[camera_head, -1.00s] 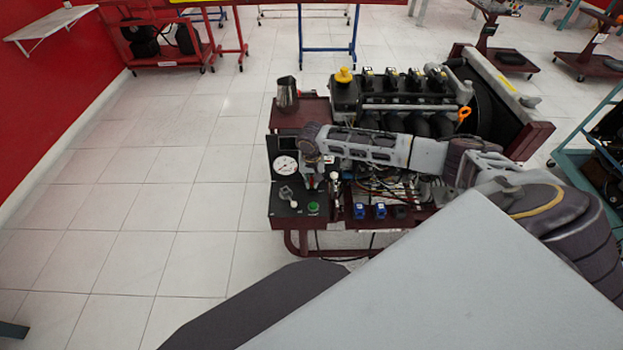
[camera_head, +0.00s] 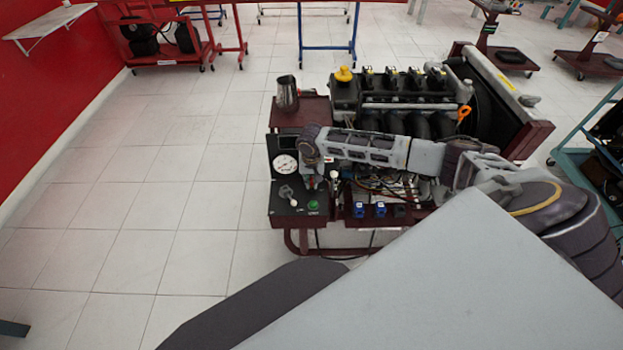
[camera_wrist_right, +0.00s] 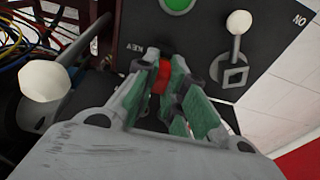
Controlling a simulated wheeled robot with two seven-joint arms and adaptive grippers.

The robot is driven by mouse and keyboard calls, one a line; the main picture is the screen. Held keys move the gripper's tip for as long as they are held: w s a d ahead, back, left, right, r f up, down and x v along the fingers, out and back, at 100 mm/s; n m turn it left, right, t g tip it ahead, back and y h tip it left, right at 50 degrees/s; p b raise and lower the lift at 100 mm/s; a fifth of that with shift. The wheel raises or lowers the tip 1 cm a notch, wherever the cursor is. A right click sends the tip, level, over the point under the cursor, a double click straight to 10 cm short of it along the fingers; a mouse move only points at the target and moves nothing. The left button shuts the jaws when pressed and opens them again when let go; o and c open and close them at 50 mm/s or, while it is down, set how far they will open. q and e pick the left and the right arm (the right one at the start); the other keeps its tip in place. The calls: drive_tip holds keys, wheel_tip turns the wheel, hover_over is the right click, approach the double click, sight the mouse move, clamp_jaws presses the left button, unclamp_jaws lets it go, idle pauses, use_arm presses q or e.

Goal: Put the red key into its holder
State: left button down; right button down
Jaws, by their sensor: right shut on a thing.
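The red key (camera_wrist_right: 160,77) shows as a small red piece between the fingertips of my right gripper (camera_wrist_right: 164,72) in the right wrist view. That gripper is shut on it, just above the black control panel (camera_wrist_right: 210,40), beside the "KEY" lettering. The key's holder is hidden behind the fingers. I cannot tell whether the key touches it or is inside. In the head view my right gripper (camera_head: 317,181) points down at the right side of the panel (camera_head: 285,213); the key is too small to make out there. My left gripper is not in view.
A toggle lever with a white knob (camera_wrist_right: 238,22) and a green button (camera_head: 313,205) are close to the gripper. Another white knob (camera_wrist_right: 45,80) stands at the left in the wrist view. A gauge (camera_head: 285,164), a metal jug (camera_head: 287,93) and the engine (camera_head: 400,100) are nearby.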

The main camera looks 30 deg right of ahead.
drive_tip(key=shift+f, duration=0.2)
drive_tip(key=c, duration=1.5)
unclamp_jaws()
drive_tip(key=shift+c, duration=0.2)
drive_tip(key=shift+o, duration=0.6)
drive_tip(key=o, duration=0.3)
drive_tip(key=shift+r, duration=0.1)
drive_tip(key=shift+r+p, duration=0.15)
drive_tip(key=shift+p, duration=0.2)
drive_tip(key=shift+r, duration=0.15)
drive_tip(key=shift+r+p, duration=0.2)
drive_tip(key=shift+p, duration=0.4)
drive_tip(key=shift+r, duration=0.15)
drive_tip(key=shift+r+p, duration=0.1)
drive_tip(key=shift+p, duration=0.3)
drive_tip(key=shift+r+p, duration=0.25)
drive_tip(key=shift+p, duration=0.15)
drive_tip(key=shift+r, duration=0.15)
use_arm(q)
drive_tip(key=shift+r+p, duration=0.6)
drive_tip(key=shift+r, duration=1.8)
use_arm(e)
drive_tip(key=shift+r, duration=0.25)
